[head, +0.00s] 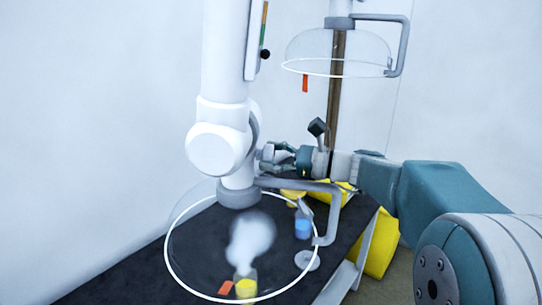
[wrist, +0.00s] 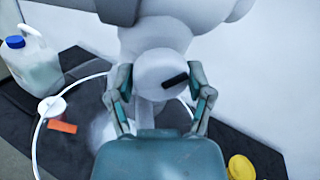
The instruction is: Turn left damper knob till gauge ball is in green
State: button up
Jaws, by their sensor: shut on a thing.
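The left extraction arm (head: 225,60) is a white tube with a round joint. The knob (wrist: 155,72) is a pale round piece with a black bar, seen in the wrist view. My gripper (wrist: 160,97) has its two fingers on either side of the knob and is shut on it. In the head view my gripper (head: 268,158) reaches the joint from the right, and the knob is mostly hidden there. The gauge (head: 264,22) on the tube has an orange upper part and a green part below. Its black ball (head: 265,54) sits low, at or just below the green's lower end.
A clear hood (head: 169,252) with a white rim hangs over a smoking vessel (head: 246,288) on the black bench (head: 105,282). A second hood (head: 335,45) hangs at upper right. A jug with a blue cap (wrist: 30,60) and a yellow item (wrist: 241,168) stand nearby.

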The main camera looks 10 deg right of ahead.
jog(key=n, duration=0.3)
jog(key=shift+y, duration=0.3)
jog(key=o, duration=1.1)
jog(key=shift+a, duration=0.1)
jog(key=shift+o, duration=0.2)
jog(key=v, duration=1.2)
